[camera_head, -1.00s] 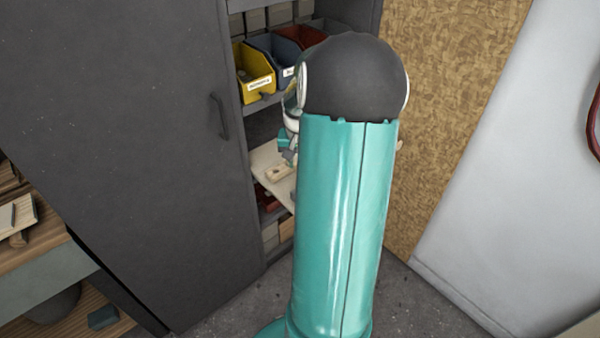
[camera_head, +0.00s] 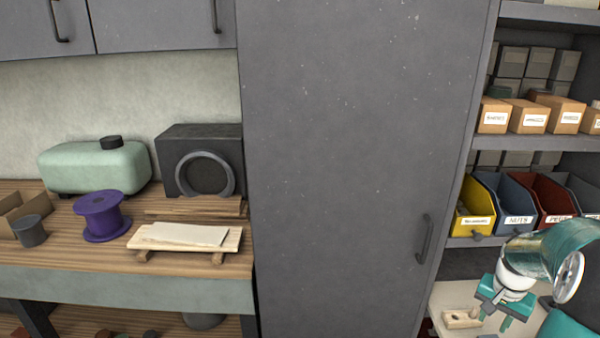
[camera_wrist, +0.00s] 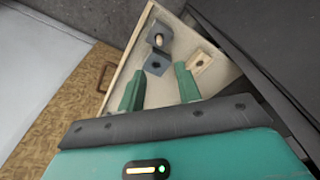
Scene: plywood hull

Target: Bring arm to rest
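My gripper (camera_head: 496,316) is at the lower right of the head view, over a pale shelf board (camera_head: 440,293) in the open cabinet. In the wrist view its two green fingers (camera_wrist: 160,72) stand apart with nothing held between them. Beyond the fingertips, a wooden block with a hole (camera_wrist: 200,64) and grey square pieces (camera_wrist: 157,63) lie on the pale board. The wooden block also shows beside my gripper in the head view (camera_head: 460,319). My arm runs out of the head view at the right edge.
A grey cabinet door with a handle (camera_head: 424,240) stands left of the shelves. Yellow (camera_head: 474,212), blue (camera_head: 514,210) and red bins (camera_head: 554,205) sit above the board. A workbench (camera_head: 110,285) at left holds a purple spool (camera_head: 102,215) and a green tank (camera_head: 95,166).

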